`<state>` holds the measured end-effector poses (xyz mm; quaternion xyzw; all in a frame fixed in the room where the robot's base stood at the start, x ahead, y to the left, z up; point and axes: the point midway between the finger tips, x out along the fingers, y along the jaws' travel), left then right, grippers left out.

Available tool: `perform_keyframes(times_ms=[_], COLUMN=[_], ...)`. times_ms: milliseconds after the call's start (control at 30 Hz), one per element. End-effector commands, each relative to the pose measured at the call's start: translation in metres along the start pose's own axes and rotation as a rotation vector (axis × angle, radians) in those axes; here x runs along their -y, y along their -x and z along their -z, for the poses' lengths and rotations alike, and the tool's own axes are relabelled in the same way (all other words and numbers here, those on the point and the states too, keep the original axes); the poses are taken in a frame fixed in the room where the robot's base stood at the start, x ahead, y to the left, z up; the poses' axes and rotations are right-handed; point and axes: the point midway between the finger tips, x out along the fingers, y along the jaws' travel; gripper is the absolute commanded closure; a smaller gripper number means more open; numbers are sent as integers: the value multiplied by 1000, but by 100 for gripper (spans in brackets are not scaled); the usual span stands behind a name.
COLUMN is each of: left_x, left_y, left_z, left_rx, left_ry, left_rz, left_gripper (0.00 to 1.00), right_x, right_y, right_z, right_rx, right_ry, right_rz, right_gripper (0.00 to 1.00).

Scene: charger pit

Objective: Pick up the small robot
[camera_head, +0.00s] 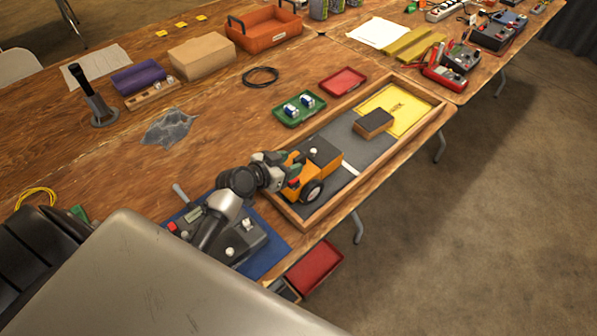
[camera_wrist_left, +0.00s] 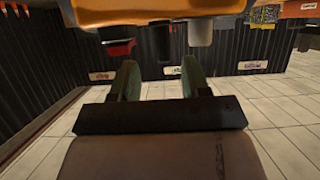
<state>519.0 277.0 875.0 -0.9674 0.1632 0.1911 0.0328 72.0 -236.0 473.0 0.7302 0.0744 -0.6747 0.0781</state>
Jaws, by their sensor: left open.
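The small robot (camera_head: 324,156), an orange and black wheeled machine, stands in the near end of a wooden-framed pit (camera_head: 437,118) on the table. My left gripper (camera_head: 294,174) is right at its near left side, overlapping it in the head view. In the left wrist view, my left gripper (camera_wrist_left: 160,80) has its two green-padded fingers apart, with nothing seen between them. The small robot's orange body (camera_wrist_left: 150,12) fills the top of that view, with dark and red parts below it. I cannot tell whether the fingers touch it. My right gripper is not in view.
A green tray (camera_head: 300,109) and a red tray (camera_head: 343,81) sit behind the pit. A control box (camera_head: 240,240) lies on a blue mat under my left arm.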

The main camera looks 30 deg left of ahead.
Motion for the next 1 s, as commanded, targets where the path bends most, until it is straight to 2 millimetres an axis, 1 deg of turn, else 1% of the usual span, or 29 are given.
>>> perform_keyframes(times_ms=[67,167,367,500,600,800,833,1000], left_x=[0,0,4,4,4,4,4,4], left_y=[-7,-12,-38,-55,-60,-61,-61,-60], left_z=[1,2,8,6,4,4,4,4], left_rx=[0,0,0,1,2,2,2,3], left_ry=[1,1,4,2,1,-1,-1,0], left_rz=[0,0,-1,-1,-1,0,0,0], left_gripper=[53,53,53,53,53,53,55,81], right_x=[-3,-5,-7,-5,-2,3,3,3], right_y=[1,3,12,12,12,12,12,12], right_z=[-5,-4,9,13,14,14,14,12], right_rx=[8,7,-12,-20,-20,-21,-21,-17], right_ry=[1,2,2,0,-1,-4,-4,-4], right_rz=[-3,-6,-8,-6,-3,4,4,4], right_gripper=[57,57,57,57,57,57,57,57])
